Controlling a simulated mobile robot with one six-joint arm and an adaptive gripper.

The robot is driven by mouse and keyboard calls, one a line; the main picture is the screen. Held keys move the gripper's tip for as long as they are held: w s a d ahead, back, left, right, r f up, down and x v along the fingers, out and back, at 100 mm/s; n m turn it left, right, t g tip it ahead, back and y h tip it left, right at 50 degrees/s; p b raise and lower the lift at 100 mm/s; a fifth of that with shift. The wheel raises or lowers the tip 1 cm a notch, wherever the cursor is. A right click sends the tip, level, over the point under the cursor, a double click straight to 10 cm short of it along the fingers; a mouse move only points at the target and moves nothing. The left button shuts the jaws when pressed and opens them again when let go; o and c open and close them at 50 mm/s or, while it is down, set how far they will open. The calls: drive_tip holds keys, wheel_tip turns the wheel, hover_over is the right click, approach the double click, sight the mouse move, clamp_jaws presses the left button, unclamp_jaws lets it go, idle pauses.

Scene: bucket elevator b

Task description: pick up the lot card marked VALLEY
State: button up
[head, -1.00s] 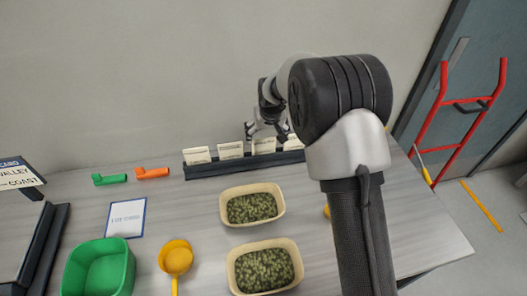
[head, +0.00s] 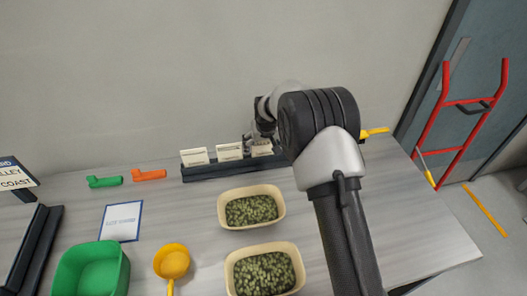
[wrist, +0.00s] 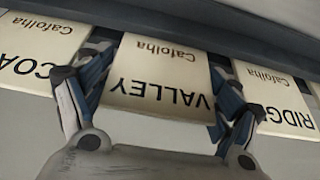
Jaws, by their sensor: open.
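The lot card marked VALLEY (wrist: 158,85) shows upside down in the middle of the wrist view, standing in a dark rack. My gripper (wrist: 162,72) is open, with one finger on each side of this card. I cannot tell whether the fingers touch it. In the head view my gripper (head: 258,138) is down at the rack (head: 215,172), by the third visible card (head: 261,148) from the left. The card print is too small to read there, and my arm hides the rack's right part.
Close neighbours in the wrist view are a card starting COA (wrist: 35,55) and a RIDGE card (wrist: 278,100). On the table are two tan bowls (head: 222,212) (head: 229,272), a green bin (head: 122,280), a yellow scoop (head: 172,262) and a framed card (head: 121,221).

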drive_tip(key=shift+c, duration=0.5)
drive_tip(key=c, duration=0.6)
drive_tip(key=shift+o, duration=0.2)
drive_tip(key=shift+r, duration=0.1)
